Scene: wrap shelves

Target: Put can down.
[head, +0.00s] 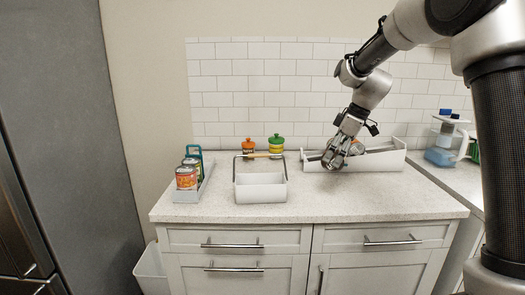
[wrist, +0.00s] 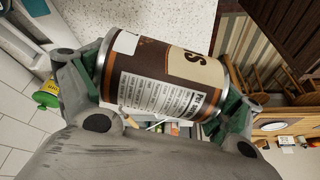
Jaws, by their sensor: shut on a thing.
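My gripper (head: 338,158) is shut on a can, its green-padded fingers at the two ends of the can in the wrist view (wrist: 160,92). The can (wrist: 165,75) has a brown and cream label with printed text and metal rims, and it lies on its side across the wrist view. In the head view the can (head: 356,148) is mostly hidden behind the gripper. The gripper is over the left part of a long white tray (head: 385,160) on the counter. I cannot tell whether the can touches the tray.
A white handled caddy (head: 261,193) stands mid-counter, with orange and green-lidded containers (head: 276,142) behind it. A grey tray (head: 190,195) at left holds several cans (head: 187,177). The counter front (head: 350,198) is clear.

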